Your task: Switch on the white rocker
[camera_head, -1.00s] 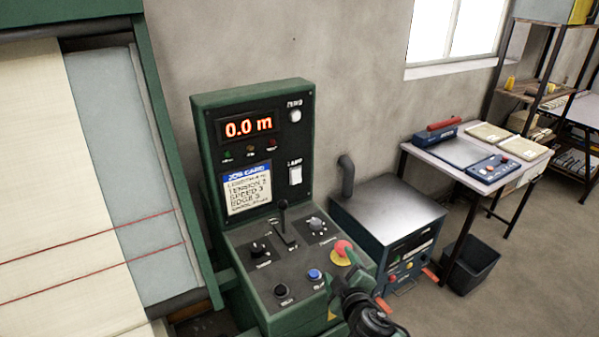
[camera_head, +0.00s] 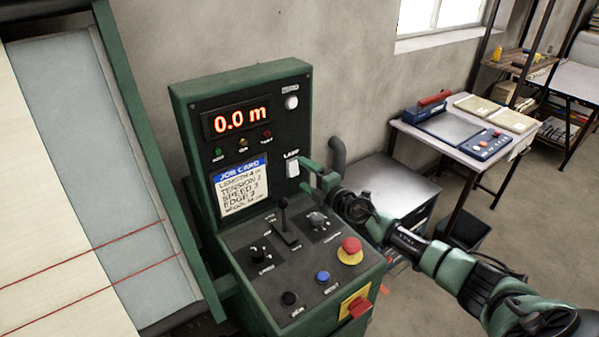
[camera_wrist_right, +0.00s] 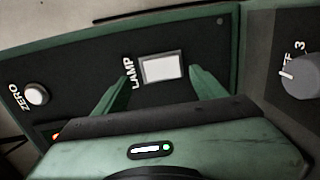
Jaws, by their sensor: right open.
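The white rocker (camera_head: 292,168) is on the black upright panel of the green console, under the word LAMP. It also shows in the right wrist view (camera_wrist_right: 162,68), between the two finger tips. My right gripper (camera_head: 307,176) is open, just in front of and to the right of the rocker in the head view. In the right wrist view the green fingers (camera_wrist_right: 158,88) stand apart on either side of the rocker, and nothing is between them but the panel behind. I cannot tell whether a finger touches the panel. My left gripper is not in view.
The sloped console top holds a black lever (camera_head: 284,222), knobs, a blue button (camera_head: 322,278) and a red mushroom button (camera_head: 350,250). A white ZERO button (camera_head: 292,102) sits above the rocker. A metal-topped cabinet (camera_head: 390,188) stands behind my right arm.

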